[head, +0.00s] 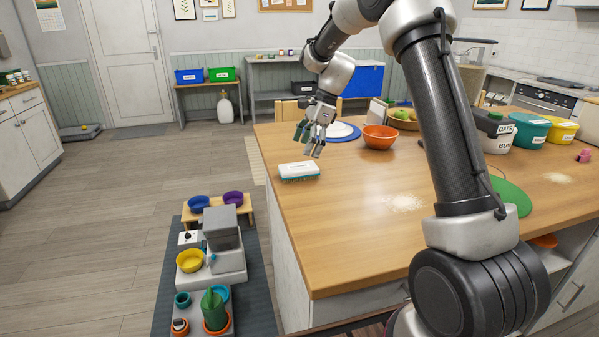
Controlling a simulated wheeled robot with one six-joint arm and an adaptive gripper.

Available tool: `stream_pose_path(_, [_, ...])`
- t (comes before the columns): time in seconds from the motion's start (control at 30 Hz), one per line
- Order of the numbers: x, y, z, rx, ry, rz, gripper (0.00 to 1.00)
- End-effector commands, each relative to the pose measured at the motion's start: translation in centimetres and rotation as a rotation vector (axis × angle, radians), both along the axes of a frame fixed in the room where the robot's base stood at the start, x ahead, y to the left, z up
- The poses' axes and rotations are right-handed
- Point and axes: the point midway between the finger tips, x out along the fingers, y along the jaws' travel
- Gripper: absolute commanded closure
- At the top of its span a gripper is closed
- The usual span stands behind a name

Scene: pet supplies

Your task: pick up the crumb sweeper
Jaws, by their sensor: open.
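A small white block-shaped thing with a blue-green lower edge (298,170), which looks like the crumb sweeper, lies on the wooden counter (345,240) near its left edge. My gripper (309,145) is open and empty above and just behind it, with its fingers pointing down. The fingertips look apart from the sweeper, though the exact height gap is hard to tell. Pale crumb patches lie on the counter, one in the middle (404,202) and one at the right (558,178).
Behind my gripper are a white plate on a blue mat (342,131) and an orange bowl (380,137). Labelled tubs (528,133) and a green round mat (512,197) are at the right. Pet bowls and a feeder (222,240) stand on the floor mat at left. The counter's front left is clear.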

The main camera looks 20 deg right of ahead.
Motion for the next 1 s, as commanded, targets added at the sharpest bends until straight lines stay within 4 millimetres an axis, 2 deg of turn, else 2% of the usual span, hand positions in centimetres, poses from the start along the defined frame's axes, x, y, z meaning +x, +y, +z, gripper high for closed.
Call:
stream_pose_path(0.27, [-0.2,1.0,-2.6,-0.001,0.017,-0.032,0.14])
stream_pose_path(0.57, [-0.6,2.4,-6.7,-0.001,0.014,-0.03,0.14])
stream_pose_path(0.87, [-0.6,2.6,-7.3,-0.002,0.012,-0.03,0.14])
stream_pose_path(1.0, [-0.6,2.6,-7.3,-0.002,0.012,-0.03,0.38])
